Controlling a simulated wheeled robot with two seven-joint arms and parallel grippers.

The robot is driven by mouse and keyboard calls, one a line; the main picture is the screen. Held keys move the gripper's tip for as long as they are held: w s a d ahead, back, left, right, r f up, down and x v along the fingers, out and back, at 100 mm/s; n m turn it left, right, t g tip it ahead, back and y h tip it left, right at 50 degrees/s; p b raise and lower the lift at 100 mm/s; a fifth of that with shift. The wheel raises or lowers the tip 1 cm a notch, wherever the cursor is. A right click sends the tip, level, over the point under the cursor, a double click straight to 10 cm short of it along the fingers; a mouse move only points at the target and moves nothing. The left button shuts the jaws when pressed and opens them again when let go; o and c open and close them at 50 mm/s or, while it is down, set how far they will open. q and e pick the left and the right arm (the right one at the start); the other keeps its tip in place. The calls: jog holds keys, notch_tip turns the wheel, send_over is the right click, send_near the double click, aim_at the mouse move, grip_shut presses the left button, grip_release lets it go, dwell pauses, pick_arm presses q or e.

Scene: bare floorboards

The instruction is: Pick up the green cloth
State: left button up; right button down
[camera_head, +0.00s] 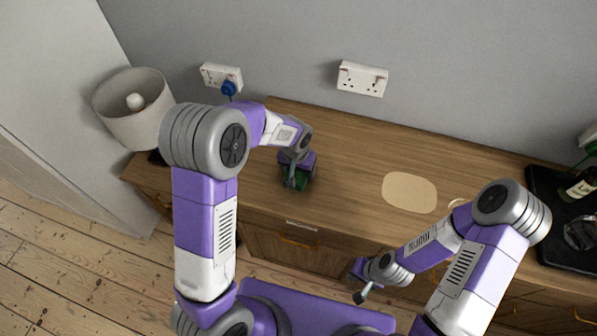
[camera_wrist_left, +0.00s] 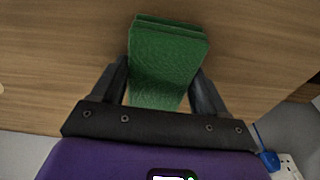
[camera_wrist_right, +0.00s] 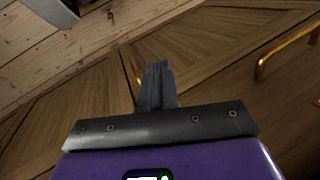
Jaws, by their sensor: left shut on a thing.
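The green cloth (camera_wrist_left: 165,65) is a folded, thick rectangle in the left wrist view. It lies between the two fingers of my left gripper (camera_wrist_left: 163,80), which is shut on it. In the head view the cloth (camera_head: 297,180) shows only as a small green patch under my left gripper (camera_head: 296,184), at the left part of the wooden cabinet top. I cannot tell whether it touches the top. My right gripper (camera_wrist_right: 158,75) has its fingers together with nothing between them. In the head view my right gripper (camera_head: 361,294) hangs in front of the cabinet's front edge.
The wooden cabinet (camera_head: 345,165) has a pale rounded mat (camera_head: 409,192) right of the cloth. A lamp (camera_head: 134,108) stands at the left end. A black tray (camera_head: 565,225) with a bottle (camera_head: 580,187) is at the far right. A brass handle (camera_wrist_right: 290,50) is near my right gripper.

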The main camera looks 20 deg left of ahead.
pick_arm(q)
notch_tip(320, 180, up, 10)
jog(key=p, duration=0.2)
jog(key=shift+p, duration=0.35)
